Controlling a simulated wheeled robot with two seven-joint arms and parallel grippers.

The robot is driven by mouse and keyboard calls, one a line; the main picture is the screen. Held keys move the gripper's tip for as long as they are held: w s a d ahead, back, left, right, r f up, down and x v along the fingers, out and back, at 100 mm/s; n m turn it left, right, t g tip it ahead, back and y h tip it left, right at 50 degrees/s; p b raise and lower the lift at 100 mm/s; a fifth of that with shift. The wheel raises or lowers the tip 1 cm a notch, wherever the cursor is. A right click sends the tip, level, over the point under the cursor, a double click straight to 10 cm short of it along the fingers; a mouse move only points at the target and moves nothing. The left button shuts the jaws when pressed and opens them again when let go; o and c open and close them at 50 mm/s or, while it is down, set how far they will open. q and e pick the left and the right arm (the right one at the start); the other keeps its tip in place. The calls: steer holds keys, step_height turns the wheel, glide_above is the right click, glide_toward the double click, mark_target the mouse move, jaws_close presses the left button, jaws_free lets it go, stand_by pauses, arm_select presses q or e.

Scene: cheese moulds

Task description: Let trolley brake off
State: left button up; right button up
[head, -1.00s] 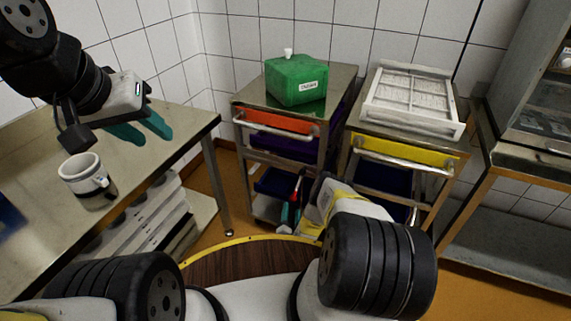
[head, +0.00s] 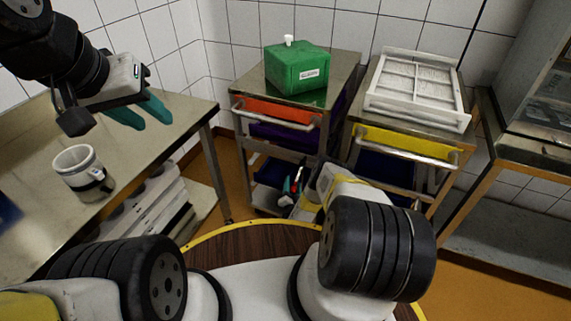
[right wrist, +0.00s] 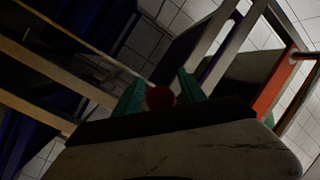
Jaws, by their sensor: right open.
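The left trolley (head: 250,97) has an orange front bar (head: 278,112); the right trolley (head: 440,195) has a yellow one (head: 405,145). In the right wrist view a round red knob (right wrist: 160,97) appears between the teal fingertips of my right gripper (right wrist: 161,92). That gripper is open; whether it touches the knob I cannot tell. My left gripper (head: 140,113) is open and empty above the left table.
A green box (head: 297,66) stands on the left trolley, a white rack (head: 415,90) on the right one. A mug (head: 82,172) stands on the steel table (head: 35,235) at left. A steel bench (head: 535,150) is at right. The trolleys stand close together.

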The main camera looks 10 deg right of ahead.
jaws_close()
steer(key=shift+s+d+f, duration=0.1)
stand_by(1.2)
